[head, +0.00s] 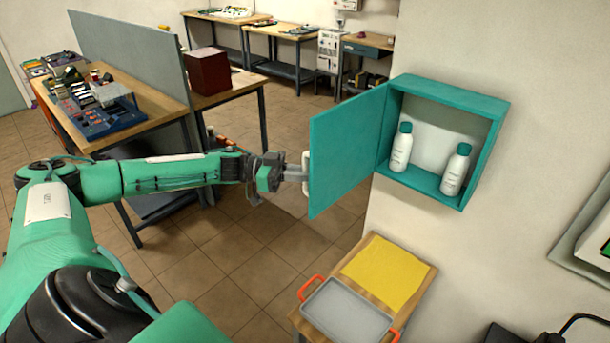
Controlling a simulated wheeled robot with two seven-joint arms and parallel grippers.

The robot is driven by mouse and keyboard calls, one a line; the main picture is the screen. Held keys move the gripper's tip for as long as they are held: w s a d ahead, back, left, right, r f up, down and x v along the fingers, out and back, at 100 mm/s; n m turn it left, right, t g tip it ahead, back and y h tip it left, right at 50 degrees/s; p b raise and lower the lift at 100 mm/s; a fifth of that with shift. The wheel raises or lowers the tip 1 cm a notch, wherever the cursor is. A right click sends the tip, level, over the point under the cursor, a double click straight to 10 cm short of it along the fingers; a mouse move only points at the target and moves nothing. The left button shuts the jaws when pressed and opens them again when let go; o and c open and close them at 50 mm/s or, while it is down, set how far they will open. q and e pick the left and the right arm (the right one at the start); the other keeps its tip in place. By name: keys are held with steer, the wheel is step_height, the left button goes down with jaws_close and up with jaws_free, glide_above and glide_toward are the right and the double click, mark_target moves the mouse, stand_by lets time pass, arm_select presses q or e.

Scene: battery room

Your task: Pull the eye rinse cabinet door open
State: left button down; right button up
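The teal eye rinse cabinet (489,107) is fixed to the wall at the right and holds two white bottles with teal caps, a left one (401,151) and a right one (455,173). Its door (346,150) is hinged on the cabinet's left side and stands wide open, swung out to the left. A pale handle (306,162) is on the door's outer face near its free edge. My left gripper (298,174) reaches in from the left with its fingers closed at this handle. The fingertips are partly hidden. My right gripper is not in view.
Below the cabinet, a small wooden table (421,267) carries a yellow cloth (386,271) and a grey tray (345,312) with orange handles. A workbench (147,99) with a grey divider stands at the left, behind my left arm. Tiled floor is clear between them.

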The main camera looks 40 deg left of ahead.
arm_select(q)
steer(key=shift+r, duration=0.2)
steer(key=c, duration=1.9)
jaws_free()
steer(key=shift+o, duration=0.5)
steer(key=shift+w+d+f, duration=0.1)
steer(key=shift+w+d, duration=0.05)
steer(key=shift+w, duration=0.05)
steer(key=shift+s+f, duration=0.1)
steer(key=b+v, duration=0.6)
steer(key=v, duration=0.8)
